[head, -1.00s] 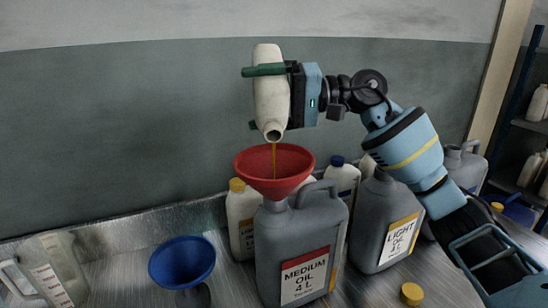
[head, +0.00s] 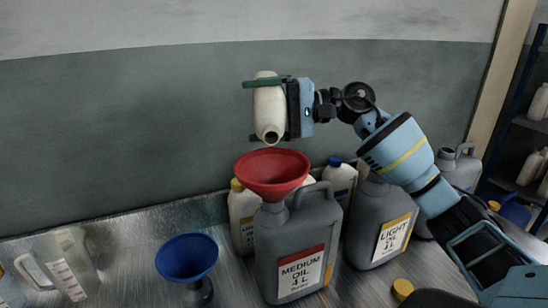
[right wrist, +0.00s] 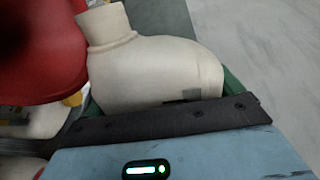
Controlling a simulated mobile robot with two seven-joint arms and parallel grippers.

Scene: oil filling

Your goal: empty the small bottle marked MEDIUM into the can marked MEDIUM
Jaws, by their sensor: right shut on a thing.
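The small white bottle (head: 268,118) is tipped over with its open mouth pointing down and towards the head camera. My right gripper (head: 262,98) is shut on it. The bottle also fills the middle of the right wrist view (right wrist: 155,68); its label cannot be read. A red funnel (head: 272,172) stands in the neck of the grey can (head: 300,240) marked MEDIUM OIL 4 L. The bottle's mouth is a little above the funnel, apart from it, and no oil stream shows now. My left gripper is out of view.
A grey LIGHT OIL can (head: 378,225) stands right of the MEDIUM can. White bottles with a yellow cap (head: 240,210) and a blue cap (head: 341,185) stand behind. A blue funnel (head: 187,258) and a clear jug (head: 70,265) are at left. A yellow cap (head: 402,289) lies in front.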

